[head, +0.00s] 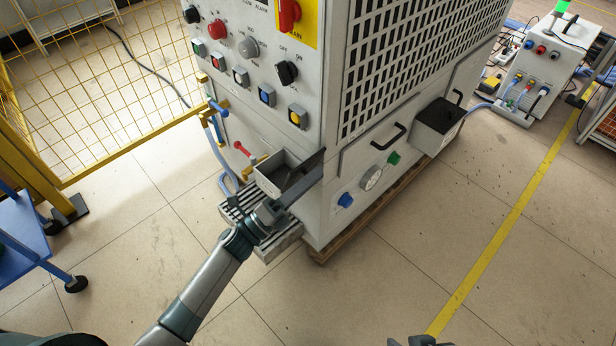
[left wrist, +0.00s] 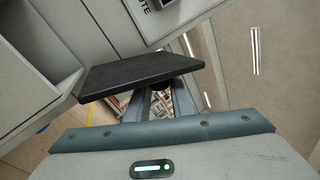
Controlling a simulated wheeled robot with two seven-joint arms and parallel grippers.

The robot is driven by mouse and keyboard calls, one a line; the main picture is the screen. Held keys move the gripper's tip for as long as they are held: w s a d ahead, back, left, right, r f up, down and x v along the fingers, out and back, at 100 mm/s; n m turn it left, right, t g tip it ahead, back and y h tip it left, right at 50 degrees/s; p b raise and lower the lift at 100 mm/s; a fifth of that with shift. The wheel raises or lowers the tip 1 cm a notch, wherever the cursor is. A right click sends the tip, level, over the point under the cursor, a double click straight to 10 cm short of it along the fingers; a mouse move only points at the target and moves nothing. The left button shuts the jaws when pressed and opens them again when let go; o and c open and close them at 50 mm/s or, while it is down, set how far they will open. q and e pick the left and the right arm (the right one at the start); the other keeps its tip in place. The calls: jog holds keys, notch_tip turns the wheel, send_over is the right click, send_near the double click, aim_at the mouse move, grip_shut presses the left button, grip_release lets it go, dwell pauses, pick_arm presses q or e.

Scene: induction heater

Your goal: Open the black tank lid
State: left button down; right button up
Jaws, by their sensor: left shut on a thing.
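The black tank lid (head: 304,178) stands tilted up at the right side of an open grey tank (head: 268,178) on the cabinet's front. The tank's dark inside shows. My left gripper (head: 277,207) is at the lid's near lower edge and is shut on it. In the left wrist view the lid (left wrist: 140,72) is a flat black plate just beyond my left gripper's fingers (left wrist: 160,98); the exact contact is partly hidden by the plate. My right gripper (head: 418,341) is only partly in view at the bottom edge, away from the tank; its fingers cannot be made out.
The grey cabinet (head: 340,165) has knobs, buttons and a gauge. A second box with a black top (head: 438,115) juts from its right side. A slatted grey step (head: 285,243) lies below the tank. A yellow fence (head: 90,90) and blue cart (head: 22,235) stand left. The floor in front is clear.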

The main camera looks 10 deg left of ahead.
pick_arm(q)
jog(key=shift+s+d+f+m, duration=0.1)
jog(key=shift+f+m, duration=0.1)
jog(key=shift+m, duration=0.1)
pick_arm(e)
jog(key=shift+w+a, duration=0.15)
jog(key=shift+a, duration=0.1)
pick_arm(q)
jog(key=c, duration=1.6)
grip_release()
jog(key=shift+o, duration=0.2)
